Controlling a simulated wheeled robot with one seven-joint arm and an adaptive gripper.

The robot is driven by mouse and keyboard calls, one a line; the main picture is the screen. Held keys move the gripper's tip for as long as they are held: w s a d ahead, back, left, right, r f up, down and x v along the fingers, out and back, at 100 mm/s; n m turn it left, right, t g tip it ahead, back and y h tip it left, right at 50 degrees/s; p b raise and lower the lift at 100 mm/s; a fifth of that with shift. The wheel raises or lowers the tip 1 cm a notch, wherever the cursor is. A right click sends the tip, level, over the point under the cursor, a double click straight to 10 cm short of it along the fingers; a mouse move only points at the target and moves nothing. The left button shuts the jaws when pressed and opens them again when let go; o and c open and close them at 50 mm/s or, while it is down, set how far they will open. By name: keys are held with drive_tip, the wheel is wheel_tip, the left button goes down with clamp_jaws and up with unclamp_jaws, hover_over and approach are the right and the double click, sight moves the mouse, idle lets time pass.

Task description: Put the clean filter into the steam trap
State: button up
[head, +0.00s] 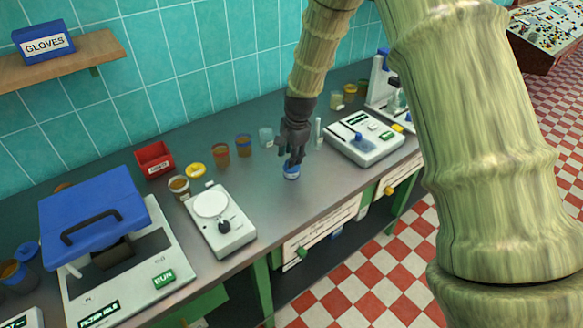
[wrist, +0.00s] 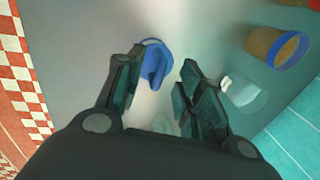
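No part is plainly marked as a clean filter or a steam trap. My gripper (head: 293,156) points down over the bench, just above a small blue-topped item (head: 291,172). In the wrist view my gripper (wrist: 162,62) is open, and the blue item (wrist: 155,65) with a raised ridge lies between the fingertips, nearer the left finger. I cannot tell whether that finger touches it. A white machine (head: 165,245) with a raised blue lid (head: 95,212) stands at the left. It has a green RUN label and a dark label that seems to start with FILTER.
A white dial device (head: 220,222), red bin (head: 154,159) and several jars stand left of my gripper. A clear jar (wrist: 242,92) is close to the right finger. A white instrument (head: 363,138) stands to the right.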

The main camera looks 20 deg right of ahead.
drive_tip(key=shift+w+a+f+p, duration=0.15)
drive_tip(key=shift+f+p, duration=0.1)
drive_tip(key=shift+f, duration=0.55)
drive_tip(key=shift+w+f+p, duration=0.1)
drive_tip(key=shift+f+p, duration=0.1)
drive_tip(key=shift+f, duration=0.55)
drive_tip(key=shift+c, duration=0.3)
clamp_jaws()
